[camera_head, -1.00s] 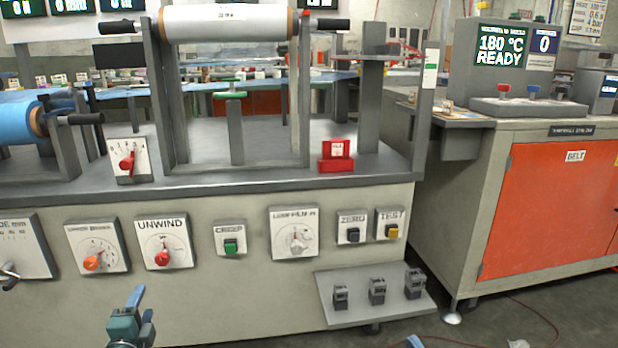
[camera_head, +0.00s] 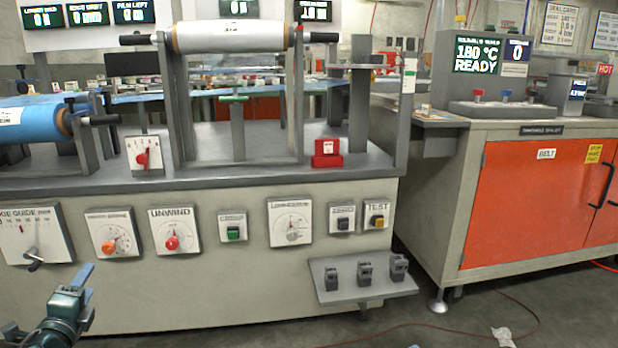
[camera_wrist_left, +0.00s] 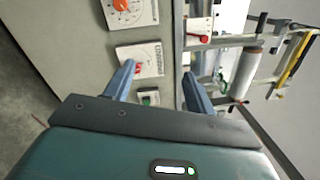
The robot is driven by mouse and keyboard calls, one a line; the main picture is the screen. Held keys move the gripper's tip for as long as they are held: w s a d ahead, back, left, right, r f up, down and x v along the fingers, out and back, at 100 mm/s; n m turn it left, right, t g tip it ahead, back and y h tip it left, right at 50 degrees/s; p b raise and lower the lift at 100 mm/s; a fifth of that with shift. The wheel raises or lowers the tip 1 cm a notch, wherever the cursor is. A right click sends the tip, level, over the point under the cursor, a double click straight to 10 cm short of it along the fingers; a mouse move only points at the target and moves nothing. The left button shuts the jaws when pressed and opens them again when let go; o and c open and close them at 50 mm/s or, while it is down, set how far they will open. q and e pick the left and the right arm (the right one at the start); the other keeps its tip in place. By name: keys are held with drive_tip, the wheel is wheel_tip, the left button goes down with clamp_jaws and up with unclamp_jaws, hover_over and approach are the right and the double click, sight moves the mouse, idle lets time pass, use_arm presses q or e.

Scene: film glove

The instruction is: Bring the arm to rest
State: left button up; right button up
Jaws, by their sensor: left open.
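My left gripper (camera_head: 82,276) is at the lower left of the head view, in front of the machine's pale front panel and below the knobs. In the left wrist view its two blue fingers (camera_wrist_left: 158,84) stand apart with nothing between them. The UNWIND dial (camera_head: 173,230) with its red knob is up and to the right of the gripper. The orange-knobbed dial (camera_head: 113,233) and the guide crank plate (camera_head: 36,236) are above it. I cannot tell the exact gap to the panel. My right gripper is not in view.
A white film roll (camera_head: 228,36) sits on the machine's upper frame. A small shelf (camera_head: 362,285) with several dark clamps juts out at the lower right. An orange-doored cabinet (camera_head: 530,205) stands at the right. A red cable (camera_head: 450,325) lies on the open floor.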

use_arm(q)
drive_tip(key=s+d+r+n+g+h, duration=0.1)
drive_tip(key=s+d+h, duration=0.45)
drive_tip(key=d, duration=0.55)
drive_tip(key=s+d+n+h, duration=0.1)
drive_tip(key=s+d+h, duration=0.4)
drive_tip(key=d, duration=0.7)
drive_tip(key=s+d+r+n+g+h, duration=0.1)
drive_tip(key=s+d+h, duration=0.3)
drive_tip(key=s+d, duration=0.5)
drive_tip(key=s+d+r+n+h, duration=0.4)
drive_tip(key=s+d+r, duration=0.25)
drive_tip(key=d, duration=0.25)
drive_tip(key=a+r+n+g+y+p, duration=0.5)
drive_tip(key=r+n+y+p, duration=0.4)
drive_tip(key=p, duration=3.2)
wheel_tip(320, 180, up, 2)
drive_tip(key=shift+s+a+r+g+y, duration=0.1)
drive_tip(key=shift+s+a+g+y, duration=0.35)
drive_tip(key=shift+y, duration=0.5)
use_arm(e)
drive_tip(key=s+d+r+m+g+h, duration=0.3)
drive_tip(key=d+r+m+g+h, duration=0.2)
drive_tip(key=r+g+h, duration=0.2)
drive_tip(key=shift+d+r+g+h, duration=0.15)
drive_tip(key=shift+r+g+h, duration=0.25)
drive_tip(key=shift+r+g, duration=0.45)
